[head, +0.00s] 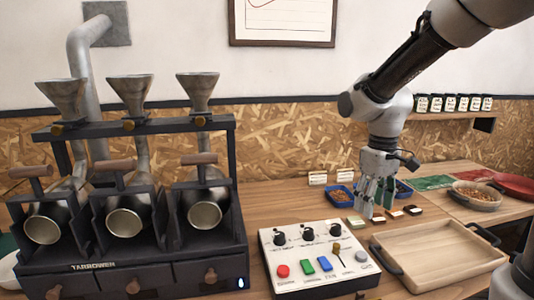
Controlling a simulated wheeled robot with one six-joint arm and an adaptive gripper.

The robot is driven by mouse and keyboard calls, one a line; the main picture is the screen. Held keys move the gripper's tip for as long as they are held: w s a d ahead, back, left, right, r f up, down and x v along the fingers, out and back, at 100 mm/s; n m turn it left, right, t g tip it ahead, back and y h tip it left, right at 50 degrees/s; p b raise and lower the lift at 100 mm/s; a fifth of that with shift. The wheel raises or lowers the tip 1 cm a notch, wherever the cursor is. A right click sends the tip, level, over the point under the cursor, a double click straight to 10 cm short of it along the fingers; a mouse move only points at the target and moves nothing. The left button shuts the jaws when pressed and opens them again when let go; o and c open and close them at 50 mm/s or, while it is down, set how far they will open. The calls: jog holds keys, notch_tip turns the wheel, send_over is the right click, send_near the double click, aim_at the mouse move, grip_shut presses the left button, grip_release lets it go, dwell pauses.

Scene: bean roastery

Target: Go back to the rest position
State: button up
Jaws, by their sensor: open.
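My gripper (377,196) hangs at the end of my arm, pointing down over the wooden counter (275,205). Its fingers are apart and I see nothing held between them. It is at right of centre in the head view, behind the wooden tray and right of the control box. Blue trays (341,194) stand close to it, and my fingers partly hide what lies behind. I cannot tell how far the fingertips are above the counter.
A roaster (150,255) with three drums and funnels fills the left. A white control box (315,262) with knobs and buttons stands in the middle. An empty wooden tray (430,257) lies at front right. A bowl of beans (477,196) is at far right, below a jar shelf (450,116).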

jog(key=s+d+r+m+t, duration=0.2)
jog(key=s+d+r, duration=0.2)
jog(key=s, duration=0.3)
jog(key=s+d+r+m+t, duration=0.3)
jog(key=s+d+r, duration=0.1)
jog(key=s, duration=0.4)
jog(key=shift+s+d+r, duration=0.15)
jog(key=shift+d+r, duration=0.25)
jog(key=shift+d, duration=0.45)
